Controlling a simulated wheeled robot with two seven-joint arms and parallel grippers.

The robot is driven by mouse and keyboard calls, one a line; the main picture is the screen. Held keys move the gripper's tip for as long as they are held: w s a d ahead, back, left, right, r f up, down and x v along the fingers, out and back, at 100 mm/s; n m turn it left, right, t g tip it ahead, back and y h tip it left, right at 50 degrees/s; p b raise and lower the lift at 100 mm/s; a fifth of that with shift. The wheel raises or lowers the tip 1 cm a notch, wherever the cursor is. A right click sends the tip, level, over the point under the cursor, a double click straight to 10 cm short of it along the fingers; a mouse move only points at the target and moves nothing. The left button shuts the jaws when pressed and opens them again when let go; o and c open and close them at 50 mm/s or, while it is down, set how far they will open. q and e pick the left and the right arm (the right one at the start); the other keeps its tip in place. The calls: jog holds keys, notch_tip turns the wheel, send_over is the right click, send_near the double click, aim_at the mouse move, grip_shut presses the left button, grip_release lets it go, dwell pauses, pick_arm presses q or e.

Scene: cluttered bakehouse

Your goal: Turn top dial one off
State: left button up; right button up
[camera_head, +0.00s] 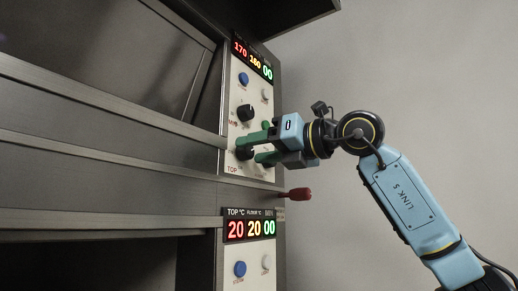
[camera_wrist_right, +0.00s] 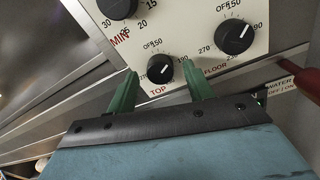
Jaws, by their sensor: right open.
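The black dial marked TOP sits on the upper oven control panel, low and left in the right wrist view (camera_wrist_right: 160,69). Its white pointer line slants to the upper right there, and the OFF mark is printed above it. My right gripper (camera_wrist_right: 159,74) is open, its green fingers on either side of the TOP dial; I cannot tell whether they touch it. In the head view the right gripper (camera_head: 250,151) reaches the panel from the right, partly hiding the dial (camera_head: 245,153). My left gripper is not in view.
The FLOOR dial (camera_wrist_right: 234,37) and minutes dial (camera_wrist_right: 117,5) are close by. A red-knobbed lever (camera_head: 298,194) sticks out below the panel. The upper display (camera_head: 252,56) reads 170, 160, 00; the lower display (camera_head: 250,229) reads 20, 20, 00. Space right of the oven looks clear.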

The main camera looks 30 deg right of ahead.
jog(key=c, duration=1)
jog(key=shift+n+p, duration=0.35)
jog(key=shift+n, duration=0.35)
jog(key=n+p, duration=0.2)
jog(key=n, duration=0.2)
jog(key=shift+r, duration=0.1)
jog(key=n+p, duration=0.1)
jog(key=n, duration=0.2)
jog(key=shift+n, duration=0.3)
jog(key=shift+n+p, duration=0.6)
jog(key=shift+n, duration=0.6)
jog(key=shift+n+h, duration=0.3)
jog(key=shift+h, duration=0.1)
